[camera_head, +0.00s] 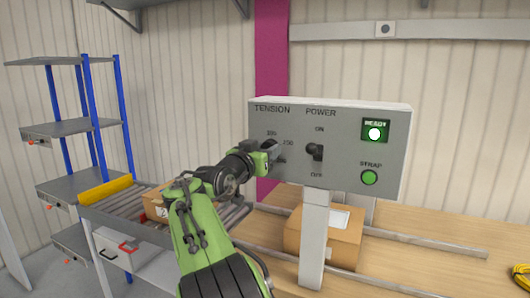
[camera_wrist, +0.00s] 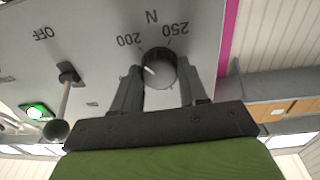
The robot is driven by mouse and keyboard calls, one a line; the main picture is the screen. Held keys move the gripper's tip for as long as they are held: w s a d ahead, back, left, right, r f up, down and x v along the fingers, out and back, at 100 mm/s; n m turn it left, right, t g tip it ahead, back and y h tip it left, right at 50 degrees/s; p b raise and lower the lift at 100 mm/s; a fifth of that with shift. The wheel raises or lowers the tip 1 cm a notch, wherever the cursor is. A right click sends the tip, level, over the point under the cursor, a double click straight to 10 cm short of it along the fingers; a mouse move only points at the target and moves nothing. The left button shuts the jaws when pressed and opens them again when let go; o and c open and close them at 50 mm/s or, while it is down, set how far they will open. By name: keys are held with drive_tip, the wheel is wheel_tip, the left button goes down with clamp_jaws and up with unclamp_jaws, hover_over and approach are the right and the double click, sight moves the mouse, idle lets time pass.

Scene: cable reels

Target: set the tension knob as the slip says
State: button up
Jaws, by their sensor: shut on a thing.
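The tension knob (camera_wrist: 160,72) is a dark round knob on the grey control panel (camera_head: 340,110), under the word TENSION. In the wrist view, which is upside down, a short white mark on the knob points left and slightly up, roughly to the side of the printed 200; 250 is printed on its other side. My gripper (camera_wrist: 160,88) has one finger on each side of the knob and is shut on it. In the head view my gripper (camera_head: 270,150) covers most of the knob. I cannot pick out a readable slip.
A black power lever (camera_head: 315,151) sticks out right of the knob, between ON and OFF. The ready lamp (camera_head: 375,133) glows; a green strap button (camera_head: 369,177) is below. A carton (camera_head: 325,243) with white paper stands on the bench behind the panel's post (camera_head: 313,245).

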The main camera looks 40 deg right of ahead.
drive_tip(key=shift+f, duration=0.15)
drive_tip(key=o, duration=1.1)
drive_tip(key=shift+c, duration=0.2)
drive_tip(key=v, duration=1.5)
drive_tip(key=shift+s+a+b, duration=0.25)
drive_tip(key=shift+a+b, duration=0.1)
drive_tip(key=shift+b, duration=0.05)
